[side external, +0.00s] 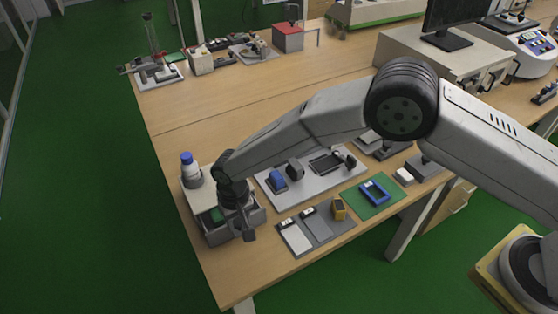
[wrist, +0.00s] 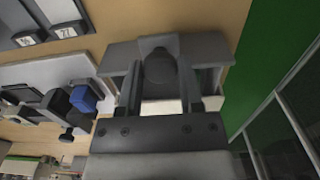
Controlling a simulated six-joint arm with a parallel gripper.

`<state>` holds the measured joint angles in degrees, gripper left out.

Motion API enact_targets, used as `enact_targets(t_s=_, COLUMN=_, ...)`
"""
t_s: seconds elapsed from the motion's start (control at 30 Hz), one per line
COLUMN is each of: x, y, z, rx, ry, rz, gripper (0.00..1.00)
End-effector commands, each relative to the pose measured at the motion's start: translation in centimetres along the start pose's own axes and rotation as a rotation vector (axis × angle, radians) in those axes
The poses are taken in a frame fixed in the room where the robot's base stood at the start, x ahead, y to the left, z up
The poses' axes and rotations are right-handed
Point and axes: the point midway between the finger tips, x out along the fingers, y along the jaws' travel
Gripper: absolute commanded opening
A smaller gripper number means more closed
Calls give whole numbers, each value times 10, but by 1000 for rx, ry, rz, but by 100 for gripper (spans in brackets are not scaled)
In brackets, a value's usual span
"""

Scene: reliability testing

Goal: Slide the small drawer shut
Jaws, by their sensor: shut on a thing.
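The small drawer (side external: 219,236) is a grey open-topped tray standing out from a pale box (side external: 199,200) at the table's left front. Something green (side external: 217,214) lies inside it. My gripper (side external: 248,234) is at the drawer's front, pointing down. In the wrist view, the two fingers of my gripper (wrist: 160,84) are on either side of a dark round knob (wrist: 160,66) on the grey drawer front (wrist: 116,54). The gripper is shut on this knob. The fingertips' exact contact is partly hidden, and my arm covers part of the box in the side view.
To the right are a pale fixture plate (side external: 268,191), a grey two-part tray (side external: 296,238), a yellow block (side external: 338,209) and a blue frame (side external: 375,193) on a green mat (side external: 361,209). Bare tabletop lies in front.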

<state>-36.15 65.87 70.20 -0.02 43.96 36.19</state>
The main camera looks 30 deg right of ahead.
Motion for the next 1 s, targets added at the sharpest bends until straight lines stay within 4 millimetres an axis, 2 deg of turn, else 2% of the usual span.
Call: enact_targets(t_s=1.0, x=0, y=0, z=-62, rx=0, ry=1, rz=-1, gripper=18)
